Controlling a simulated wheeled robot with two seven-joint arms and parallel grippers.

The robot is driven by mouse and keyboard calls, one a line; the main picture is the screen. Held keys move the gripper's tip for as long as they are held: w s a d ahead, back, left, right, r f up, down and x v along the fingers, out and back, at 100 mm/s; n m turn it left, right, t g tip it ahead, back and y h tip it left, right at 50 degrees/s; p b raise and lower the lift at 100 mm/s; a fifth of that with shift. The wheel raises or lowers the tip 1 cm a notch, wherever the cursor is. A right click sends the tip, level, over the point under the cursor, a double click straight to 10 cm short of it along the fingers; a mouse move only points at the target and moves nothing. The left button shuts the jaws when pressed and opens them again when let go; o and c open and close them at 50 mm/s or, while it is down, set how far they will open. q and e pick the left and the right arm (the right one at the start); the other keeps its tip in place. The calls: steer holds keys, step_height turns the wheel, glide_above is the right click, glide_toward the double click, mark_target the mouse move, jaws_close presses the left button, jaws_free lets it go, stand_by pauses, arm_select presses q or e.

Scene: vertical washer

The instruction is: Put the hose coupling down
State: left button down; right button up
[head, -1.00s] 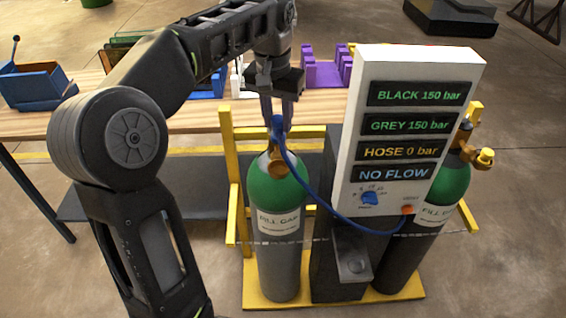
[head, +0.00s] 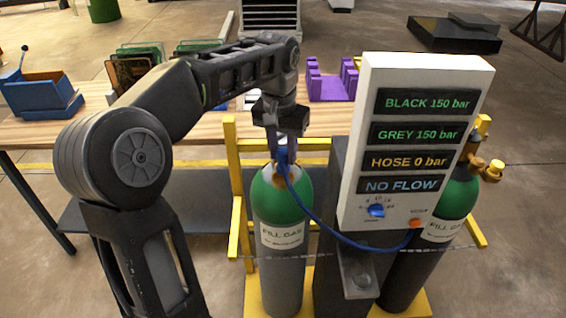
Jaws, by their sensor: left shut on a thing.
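My left gripper (head: 281,140) points down and is shut on the blue hose coupling (head: 285,159). The coupling is directly over the brass valve (head: 281,180) of the left gas cylinder (head: 282,208), which is green on top and grey below. It looks close to the valve or on it; I cannot tell whether they touch. The blue hose (head: 314,216) runs from the coupling down and right to the orange port (head: 415,223) on the white panel (head: 366,125). The panel reads BLACK 150 bar, GREY 150 bar, HOSE 0 bar and NO FLOW. My right gripper is not in view.
A second cylinder (head: 457,195) with a brass valve (head: 495,168) stands right of the panel. A yellow frame (head: 233,170) surrounds the cylinders. Behind is a wooden table (head: 205,130) with a blue bin (head: 40,98), racks and a purple holder (head: 328,87).

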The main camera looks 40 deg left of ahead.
mark_target(283, 164)
arm_select(q)
step_height(283, 164, down, 3)
steer(key=shift+f, duration=0.25)
steer(key=shift+f, duration=0.2)
steer(key=c, duration=1.1)
jaws_free()
steer(key=shift+o, duration=0.2)
